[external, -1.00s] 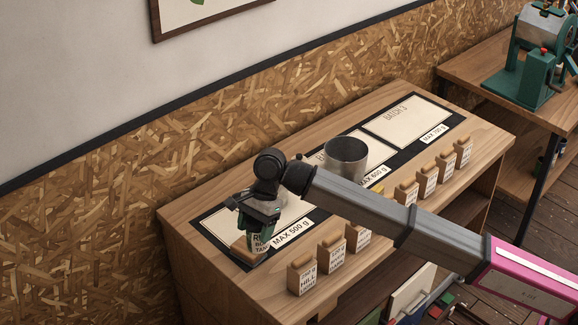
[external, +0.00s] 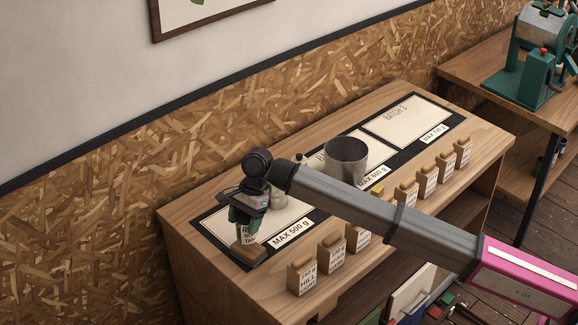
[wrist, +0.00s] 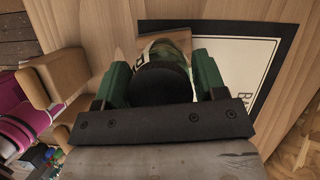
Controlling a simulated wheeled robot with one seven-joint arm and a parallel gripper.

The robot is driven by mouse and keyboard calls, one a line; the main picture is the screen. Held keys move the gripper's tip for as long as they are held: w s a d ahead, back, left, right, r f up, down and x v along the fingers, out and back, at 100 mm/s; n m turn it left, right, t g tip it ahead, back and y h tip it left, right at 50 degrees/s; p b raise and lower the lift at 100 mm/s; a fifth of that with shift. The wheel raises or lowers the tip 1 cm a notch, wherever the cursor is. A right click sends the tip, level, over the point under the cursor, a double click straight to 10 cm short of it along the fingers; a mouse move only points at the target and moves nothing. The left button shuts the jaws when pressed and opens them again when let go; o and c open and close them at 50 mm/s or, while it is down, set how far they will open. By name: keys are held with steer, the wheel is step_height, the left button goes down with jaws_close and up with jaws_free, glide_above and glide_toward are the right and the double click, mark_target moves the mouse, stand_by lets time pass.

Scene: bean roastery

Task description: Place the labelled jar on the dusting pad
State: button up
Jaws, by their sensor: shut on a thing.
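My gripper (external: 248,218) is shut on the labelled jar. The jar has a white label (external: 245,234) with dark print, partly covered by the fingers. In the wrist view its round black lid (wrist: 160,85) sits between my green fingers. A small brown block-like pad (external: 249,253), probably the dusting pad, lies at the front left corner of the left mat. The jar is upright over or just behind this pad. I cannot tell whether they touch. In the wrist view a brown surface (wrist: 178,40) shows beyond the jar, mostly hidden by it.
A grey metal cup (external: 346,160) stands on the middle mat. Small pale items (external: 278,200) sit on the left mat, close right of my gripper. Several wood-topped labelled containers (external: 332,255) line the front edge. The right mat (external: 408,120) is clear.

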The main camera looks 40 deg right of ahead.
mark_target(242, 243)
steer(key=shift+f, duration=1.55)
steer(key=shift+f, duration=0.15)
steer(key=o, duration=1)
steer(key=shift+o, duration=0.2)
steer(key=v, duration=1.2)
